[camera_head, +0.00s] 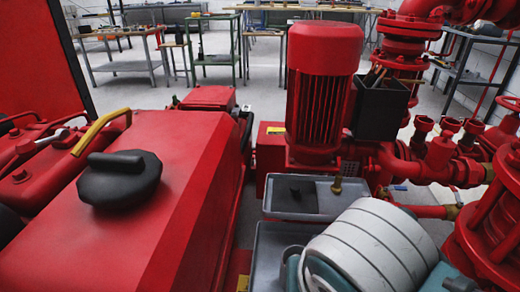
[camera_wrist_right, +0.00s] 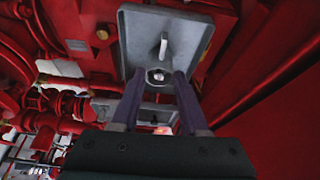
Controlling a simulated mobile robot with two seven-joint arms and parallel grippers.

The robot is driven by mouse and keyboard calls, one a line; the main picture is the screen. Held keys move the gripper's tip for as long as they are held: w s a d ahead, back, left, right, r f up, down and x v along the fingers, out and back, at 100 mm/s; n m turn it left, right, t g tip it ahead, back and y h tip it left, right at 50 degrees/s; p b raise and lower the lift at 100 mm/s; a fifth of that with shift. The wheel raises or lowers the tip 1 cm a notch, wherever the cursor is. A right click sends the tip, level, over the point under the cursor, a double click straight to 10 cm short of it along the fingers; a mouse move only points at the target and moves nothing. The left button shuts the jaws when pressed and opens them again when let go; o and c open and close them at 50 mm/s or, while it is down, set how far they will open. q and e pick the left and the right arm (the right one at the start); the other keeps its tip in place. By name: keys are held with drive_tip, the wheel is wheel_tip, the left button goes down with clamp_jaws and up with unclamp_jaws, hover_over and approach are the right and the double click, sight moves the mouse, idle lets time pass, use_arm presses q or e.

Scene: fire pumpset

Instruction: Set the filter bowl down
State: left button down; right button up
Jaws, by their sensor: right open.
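My right gripper (camera_wrist_right: 159,76) shows in the right wrist view with its two dark fingers apart. Between and just beyond the fingertips is a small round metal fitting (camera_wrist_right: 157,77), at the edge of a grey tray-like plate (camera_wrist_right: 190,45). A pale upright piece (camera_wrist_right: 163,46) stands on that plate. I cannot tell whether the fingers touch the fitting. I cannot clearly identify the filter bowl. My left gripper is out of view.
A red tank (camera_head: 190,215) with a black cap (camera_head: 120,180) fills the left. A red motor (camera_head: 320,85), a black box (camera_head: 380,108) and red pipes (camera_head: 440,160) stand behind the tray. My white arm covers the lower right. Workbenches (camera_head: 215,65) stand far back.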

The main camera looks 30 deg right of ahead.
drive_tip(key=s+d+r+n+y, duration=0.1)
drive_tip(key=s+r+n+y, duration=0.1)
drive_tip(key=s+r+n, duration=0.5)
drive_tip(key=s, duration=0.3)
drive_tip(key=shift+s+d+n, duration=0.2)
drive_tip(key=shift+n, duration=0.1)
drive_tip(key=shift+r, duration=0.1)
wheel_tip(320, 180, up, 67)
drive_tip(key=p, duration=6.6)
drive_tip(key=shift+p, duration=0.35)
